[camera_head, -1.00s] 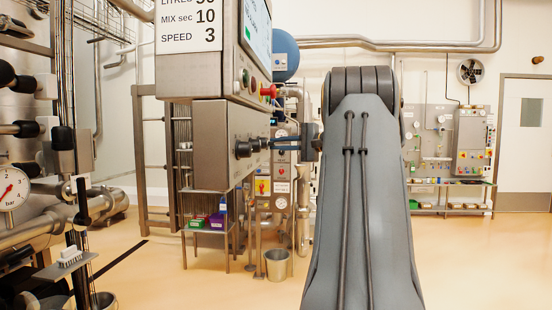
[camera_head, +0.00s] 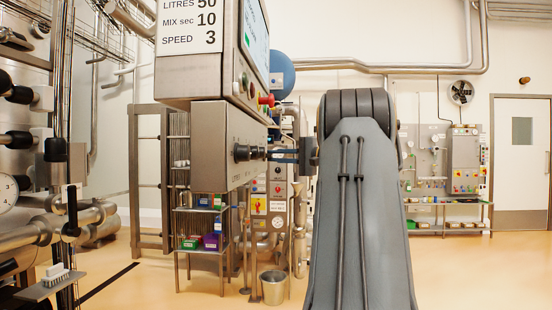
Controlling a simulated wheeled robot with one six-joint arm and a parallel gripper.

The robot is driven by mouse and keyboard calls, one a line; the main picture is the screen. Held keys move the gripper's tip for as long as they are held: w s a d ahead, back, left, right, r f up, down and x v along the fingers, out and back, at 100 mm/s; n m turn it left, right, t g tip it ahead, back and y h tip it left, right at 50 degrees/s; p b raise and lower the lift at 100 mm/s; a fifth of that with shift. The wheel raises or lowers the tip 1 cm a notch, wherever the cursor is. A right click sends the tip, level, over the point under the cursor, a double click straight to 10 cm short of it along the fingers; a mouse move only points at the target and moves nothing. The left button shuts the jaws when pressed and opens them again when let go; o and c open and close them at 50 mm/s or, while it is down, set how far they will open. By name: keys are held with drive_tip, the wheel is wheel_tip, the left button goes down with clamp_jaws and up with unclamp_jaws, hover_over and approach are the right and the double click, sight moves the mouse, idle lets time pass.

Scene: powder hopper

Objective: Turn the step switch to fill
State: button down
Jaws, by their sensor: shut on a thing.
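A grey metal control box (camera_head: 224,145) hangs at left of centre, seen almost edge-on, with dark round knobs on its right face. The nearer knob (camera_head: 242,153) is free. My gripper (camera_head: 270,154) reaches in from the right with thin blue fingers, shut on the farther knob (camera_head: 257,152), which I take to be the step switch. The fingertips partly hide it. The switch's pointer and position labels cannot be read from this angle.
Above the box is a panel (camera_head: 200,70) with a card reading LITRES 50, MIX sec 10, SPEED 3, and a red button (camera_head: 266,100) sticking out. Pipes and a gauge stand at left. A bucket (camera_head: 273,287) stands on the open floor.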

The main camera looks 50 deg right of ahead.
drive_tip(key=c, duration=1.8)
unclamp_jaws()
drive_tip(key=shift+o, duration=0.2)
drive_tip(key=v, duration=0.8)
drive_tip(key=shift+b, duration=0.4)
drive_tip(key=shift+d, duration=0.1)
